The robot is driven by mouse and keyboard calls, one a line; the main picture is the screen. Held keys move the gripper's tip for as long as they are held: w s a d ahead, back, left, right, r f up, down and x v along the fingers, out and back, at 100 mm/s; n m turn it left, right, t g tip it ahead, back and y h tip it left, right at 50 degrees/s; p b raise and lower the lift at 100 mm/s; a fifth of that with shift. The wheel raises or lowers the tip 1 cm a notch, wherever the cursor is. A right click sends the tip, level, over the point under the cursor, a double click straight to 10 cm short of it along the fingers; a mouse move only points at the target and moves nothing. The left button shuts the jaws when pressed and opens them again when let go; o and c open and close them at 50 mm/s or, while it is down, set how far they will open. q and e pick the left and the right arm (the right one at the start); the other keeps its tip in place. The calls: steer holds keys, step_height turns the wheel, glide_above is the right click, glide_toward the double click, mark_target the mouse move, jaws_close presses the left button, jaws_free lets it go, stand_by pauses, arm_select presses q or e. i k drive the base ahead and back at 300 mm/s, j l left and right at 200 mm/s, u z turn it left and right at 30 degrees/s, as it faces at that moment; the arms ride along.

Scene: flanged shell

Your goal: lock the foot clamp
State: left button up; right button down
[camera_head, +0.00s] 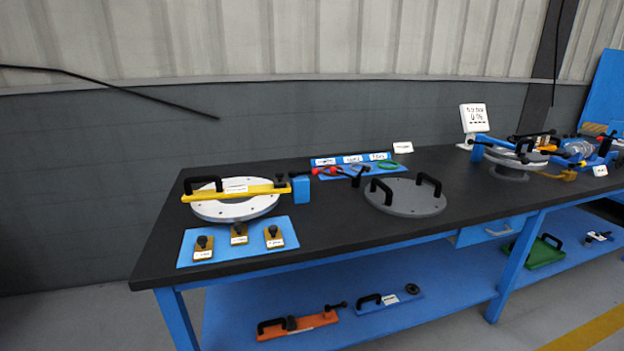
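A flanged assembly (509,172) stands toward the right end of the bench, with blue, yellow and black clamp parts around it. A blue clamp-like part with a black bar (478,150) is at its left side. I cannot tell which part is the foot clamp, or whether it is locked; the parts are small and overlap. Neither of my grippers is in view.
The black-topped bench (320,225) carries a silver ring with a yellow bar (232,193), a grey two-handled disc (405,198), and a blue mat (214,255) with three knobbed blocks. A small display (474,118) stands behind. The lower shelf (430,290) holds several tools.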

mark_target(315, 172)
steer(key=i+j+u, duration=0.1)
steer(key=j, duration=0.3)
steer(key=i+j+u, duration=0.15)
steer(key=j, duration=0.3)
steer(key=i+j+u, duration=0.1)
steer(key=i+j, duration=0.15)
steer(key=j, duration=0.1)
